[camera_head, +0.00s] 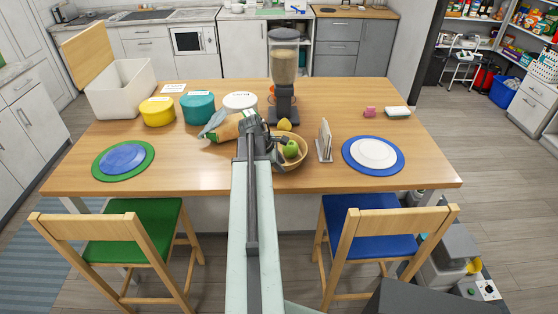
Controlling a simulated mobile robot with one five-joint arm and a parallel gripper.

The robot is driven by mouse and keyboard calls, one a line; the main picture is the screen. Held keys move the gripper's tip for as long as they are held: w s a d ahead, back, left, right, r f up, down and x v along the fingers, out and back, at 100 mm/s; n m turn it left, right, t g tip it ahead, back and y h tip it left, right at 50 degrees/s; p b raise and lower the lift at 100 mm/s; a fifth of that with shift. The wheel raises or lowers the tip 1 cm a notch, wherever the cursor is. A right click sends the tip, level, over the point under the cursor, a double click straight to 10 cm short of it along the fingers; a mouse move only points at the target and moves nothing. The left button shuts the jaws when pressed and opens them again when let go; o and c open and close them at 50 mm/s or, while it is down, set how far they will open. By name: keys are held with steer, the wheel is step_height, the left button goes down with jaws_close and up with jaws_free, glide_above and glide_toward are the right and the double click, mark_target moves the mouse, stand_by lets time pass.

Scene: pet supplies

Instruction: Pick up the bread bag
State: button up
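The bread bag (224,131) looks like an orange-brown bag with a grey-blue end at its left. It lies on the wooden table (330,178), left of the middle. My arm reaches over the table from the front. My gripper (257,124) is at the right end of the bag and hides part of it. I cannot tell whether it touches the bag or how far its fingers are apart.
A bowl (301,158) with a green apple (291,149) is right of my gripper. A food dispenser (284,78) stands behind, with a lemon (285,124) nearby. A napkin holder (324,142) stands right.

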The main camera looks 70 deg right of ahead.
steer(key=shift+b+x, duration=0.3)
steer(key=shift+x, duration=0.65)
steer(key=shift+a+r, duration=0.1)
steer(key=shift+r, duration=0.05)
jaws_close()
stand_by(0.4)
